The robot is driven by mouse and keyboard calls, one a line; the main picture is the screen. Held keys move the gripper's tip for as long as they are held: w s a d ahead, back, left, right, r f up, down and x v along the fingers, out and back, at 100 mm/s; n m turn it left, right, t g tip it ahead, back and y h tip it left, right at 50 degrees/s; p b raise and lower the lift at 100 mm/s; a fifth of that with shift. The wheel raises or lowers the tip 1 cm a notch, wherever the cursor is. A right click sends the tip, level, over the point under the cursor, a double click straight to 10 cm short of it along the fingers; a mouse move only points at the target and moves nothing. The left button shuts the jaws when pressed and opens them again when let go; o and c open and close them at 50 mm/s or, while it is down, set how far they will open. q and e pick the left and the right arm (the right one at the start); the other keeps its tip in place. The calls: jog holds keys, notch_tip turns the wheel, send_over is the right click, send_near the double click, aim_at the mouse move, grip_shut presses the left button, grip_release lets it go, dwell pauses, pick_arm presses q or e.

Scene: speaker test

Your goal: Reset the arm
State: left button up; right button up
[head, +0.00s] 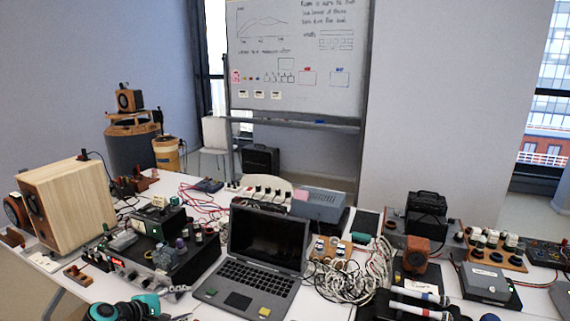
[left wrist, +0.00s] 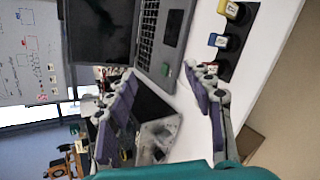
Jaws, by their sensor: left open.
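My left gripper (head: 150,304) shows at the bottom left of the head view, with its teal and black wrist at the frame's edge. In the left wrist view my left gripper (left wrist: 160,74) has its two fingers spread wide. Nothing is held between them. Its fingers are in front of the table equipment, near the open laptop (left wrist: 172,32). The laptop also stands mid-table in the head view (head: 258,272). My right gripper cannot be made out in the head view.
A wooden speaker (head: 78,205) stands at the left of the crowded white table. A black amplifier (head: 160,255) sits left of the laptop. Tangled cables (head: 350,275) lie to its right. A grey box (head: 320,203) stands behind it. A whiteboard (head: 295,60) stands beyond the table.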

pick_arm(q)
jog(key=s+d+m+g+y, duration=0.1)
jog(key=s+d+m, duration=0.3)
jog(key=s, duration=0.4)
jog(key=s+d+r+m+y, duration=0.1)
jog(key=s+d+m+y, duration=0.1)
jog(key=s+m, duration=0.5)
jog(key=s+d+m+g+y, duration=0.1)
jog(key=s+d+m, duration=0.4)
jog(key=s, duration=0.6)
jog(key=shift+d+r+m+g+y, duration=0.15)
jog(key=shift+d+m+g+y, duration=0.2)
jog(key=shift+m+y, duration=0.4)
